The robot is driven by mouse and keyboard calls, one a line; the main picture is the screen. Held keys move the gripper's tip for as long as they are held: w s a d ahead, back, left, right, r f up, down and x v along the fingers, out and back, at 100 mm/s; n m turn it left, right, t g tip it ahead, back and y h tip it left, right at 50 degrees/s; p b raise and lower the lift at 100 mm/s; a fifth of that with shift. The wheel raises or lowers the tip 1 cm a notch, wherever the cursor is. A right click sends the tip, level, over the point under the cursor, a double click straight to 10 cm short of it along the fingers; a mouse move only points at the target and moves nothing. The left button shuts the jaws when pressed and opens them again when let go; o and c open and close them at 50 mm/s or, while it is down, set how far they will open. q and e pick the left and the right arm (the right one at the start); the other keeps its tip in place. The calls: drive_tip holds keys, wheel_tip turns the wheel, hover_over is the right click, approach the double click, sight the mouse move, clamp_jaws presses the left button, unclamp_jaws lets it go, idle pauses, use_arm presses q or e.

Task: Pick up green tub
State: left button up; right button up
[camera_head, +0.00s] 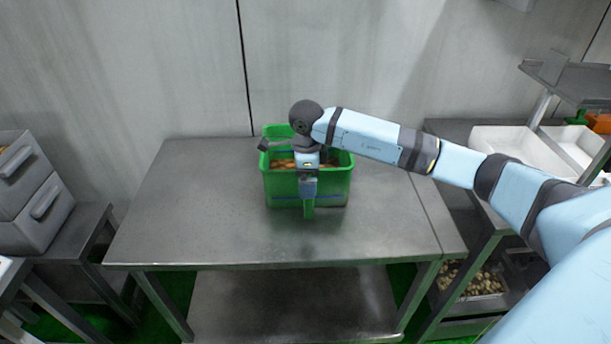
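The green tub (338,184) stands upright on the metal table, towards its back edge and near the wall. It holds orange-brown items, partly hidden by my arm. My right arm comes in from the right and its wrist is above the tub. My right gripper (308,205) points down in front of the tub's near wall, around the middle of that side. Its fingers are too small and overlapped with the green to tell whether they are open or grip the wall. My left gripper is not in view.
The metal table (200,215) is bare to the left and in front of the tub. Grey drawers (38,205) stand at the left. White trays (515,150) are at the right, and a bin of small pale items (478,280) sits low at the right.

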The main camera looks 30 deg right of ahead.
drive_tip(key=f, duration=0.4)
drive_tip(key=shift+d+f, duration=0.35)
drive_tip(key=shift+f, duration=0.05)
drive_tip(key=c, duration=1.5)
drive_tip(key=shift+w+r, duration=0.1)
drive_tip(key=shift+c, duration=1.1)
drive_tip(key=shift+r, duration=0.1)
